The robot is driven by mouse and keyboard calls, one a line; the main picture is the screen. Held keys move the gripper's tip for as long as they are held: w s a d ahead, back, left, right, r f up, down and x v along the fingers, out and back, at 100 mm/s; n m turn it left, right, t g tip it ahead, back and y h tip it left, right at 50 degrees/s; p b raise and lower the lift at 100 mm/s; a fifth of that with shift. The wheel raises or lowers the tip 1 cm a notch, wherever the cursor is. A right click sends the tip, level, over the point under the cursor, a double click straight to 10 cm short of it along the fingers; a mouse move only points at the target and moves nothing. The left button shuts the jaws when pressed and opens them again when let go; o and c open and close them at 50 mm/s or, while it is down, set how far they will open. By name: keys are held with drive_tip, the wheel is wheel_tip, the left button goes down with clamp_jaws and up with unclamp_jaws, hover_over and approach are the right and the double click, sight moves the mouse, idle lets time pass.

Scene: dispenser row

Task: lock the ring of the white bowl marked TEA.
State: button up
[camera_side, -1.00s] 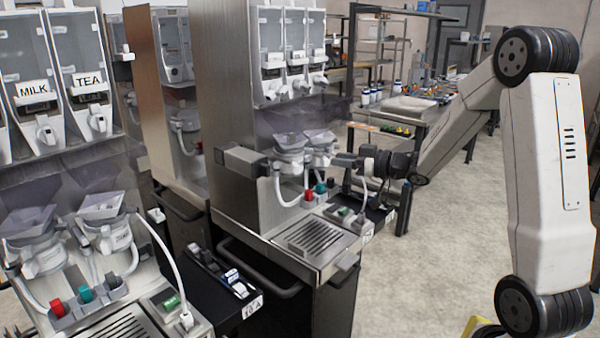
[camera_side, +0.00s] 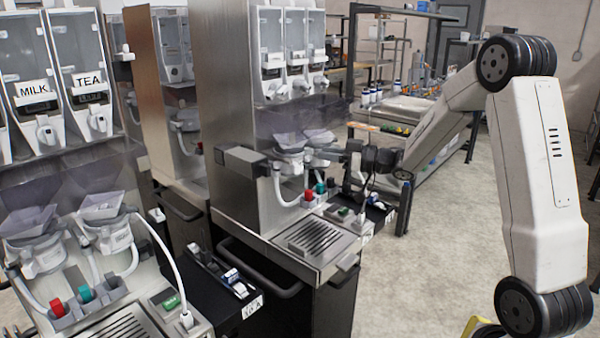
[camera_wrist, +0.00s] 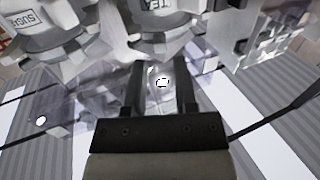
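The white bowl marked TEA (camera_wrist: 150,22) is at the top middle of the wrist view, its label cut off by the frame edge. In the side view, a white bowl (camera_side: 321,151) at the right of the middle dispenser is partly hidden by my gripper; its label is not readable there. My gripper (camera_wrist: 157,68) points at the underside of the TEA bowl, its two dark fingers apart. A pale grey part with a white spot (camera_wrist: 162,83) shows between the fingers; I cannot tell whether they touch it. In the side view my gripper (camera_side: 342,152) is close beside the bowl.
A bowl marked SUGAR (camera_wrist: 38,30) is at the left of the wrist view. Below the bowls are a white hose (camera_side: 279,188), red (camera_side: 309,195) and teal (camera_side: 320,188) parts and a drip grate (camera_side: 314,237). A nearer dispenser with MILK and TEA labels stands left.

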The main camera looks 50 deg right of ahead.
sight(313, 151)
drive_tip(key=shift+x, duration=1.6)
drive_tip(key=shift+c, duration=0.2)
clamp_jaws()
drive_tip(key=shift+s+a+m+h, duration=0.15)
drive_tip(key=shift+a+m+h, duration=0.3)
drive_tip(key=shift+h, duration=0.35)
drive_tip(key=shift+s+a+m+t+h, duration=0.1)
drive_tip(key=shift+a+m+t+h, duration=0.25)
drive_tip(key=shift+m+h, duration=0.55)
drive_tip(key=shift+a+m+t+h, duration=0.15)
drive_tip(key=shift+a+m+h, duration=0.4)
drive_tip(key=shift+h, duration=0.65)
drive_tip(key=shift+a+m+g+h, duration=0.15)
drive_tip(key=shift+a+m+h, duration=0.25)
drive_tip(key=shift+m+h, duration=0.5)
drive_tip(key=shift+a+m+g+h, duration=0.2)
drive_tip(key=shift+a+m+h, duration=0.25)
drive_tip(key=shift+h, duration=0.85)
drive_tip(key=shift+a+m+g+h, duration=0.15)
drive_tip(key=shift+a+m+h, duration=0.2)
drive_tip(key=shift+m+h, duration=0.6)
drive_tip(key=shift+w+h, duration=0.25)
drive_tip(key=shift+h, duration=0.2)
